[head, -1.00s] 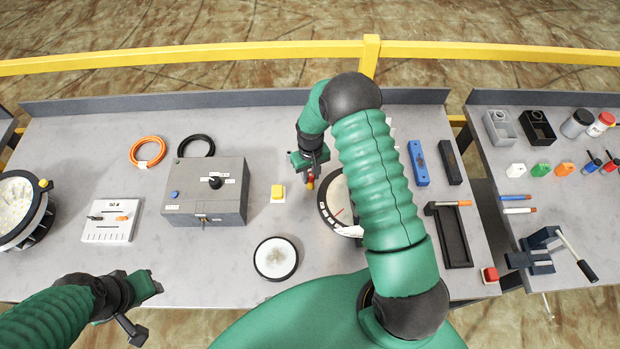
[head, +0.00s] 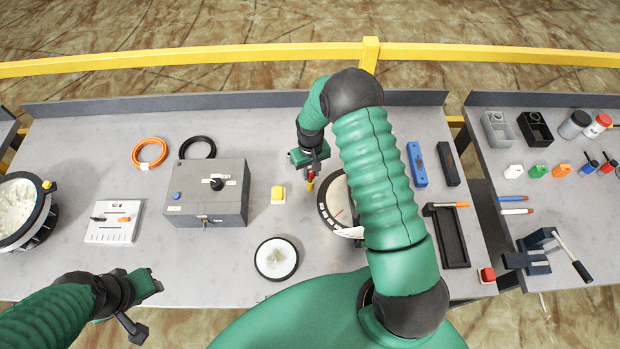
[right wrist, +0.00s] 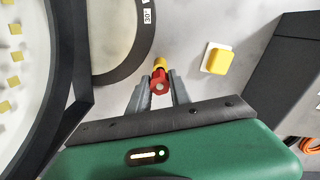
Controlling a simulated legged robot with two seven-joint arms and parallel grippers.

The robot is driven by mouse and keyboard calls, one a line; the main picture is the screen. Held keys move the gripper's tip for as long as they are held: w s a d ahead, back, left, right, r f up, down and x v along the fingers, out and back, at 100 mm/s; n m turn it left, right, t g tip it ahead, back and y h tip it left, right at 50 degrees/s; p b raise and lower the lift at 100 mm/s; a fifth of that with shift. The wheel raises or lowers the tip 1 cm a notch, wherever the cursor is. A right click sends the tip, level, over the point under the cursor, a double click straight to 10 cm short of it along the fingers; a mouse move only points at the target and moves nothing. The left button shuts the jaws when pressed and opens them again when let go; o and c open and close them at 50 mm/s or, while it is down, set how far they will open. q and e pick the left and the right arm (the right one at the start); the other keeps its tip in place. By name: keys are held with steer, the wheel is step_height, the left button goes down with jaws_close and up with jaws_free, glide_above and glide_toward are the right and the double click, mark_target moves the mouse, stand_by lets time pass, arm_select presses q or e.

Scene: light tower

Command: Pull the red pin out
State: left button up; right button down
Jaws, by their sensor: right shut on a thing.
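The red pin (head: 311,175) is by the left edge of the round dial with a dark rim (head: 326,212). A small yellow part (head: 309,187) shows just beyond it. In the right wrist view the red pin (right wrist: 160,84) sits between the two grey fingers of my right gripper (right wrist: 160,92), with the yellow part (right wrist: 160,64) behind it. My right gripper (head: 311,168) is shut on the pin. Whether the pin still sits in a hole cannot be seen. My left gripper (head: 152,281) is over the table's front left, away from the pin; its finger gap is unclear.
A yellow button on a white base (head: 278,193) is left of the pin. A grey control box (head: 225,207) stands farther left. A small round white disc (head: 276,259) lies in front. My right arm covers part of the dial. Blue and black blocks lie to the right.

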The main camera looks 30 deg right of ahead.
steer(key=shift+s+r+p, duration=0.1)
steer(key=shift+r+p, duration=0.45)
steer(key=shift+r, duration=0.45)
steer(key=shift+r+p, duration=1.2)
steer(key=shift+r, duration=0.55)
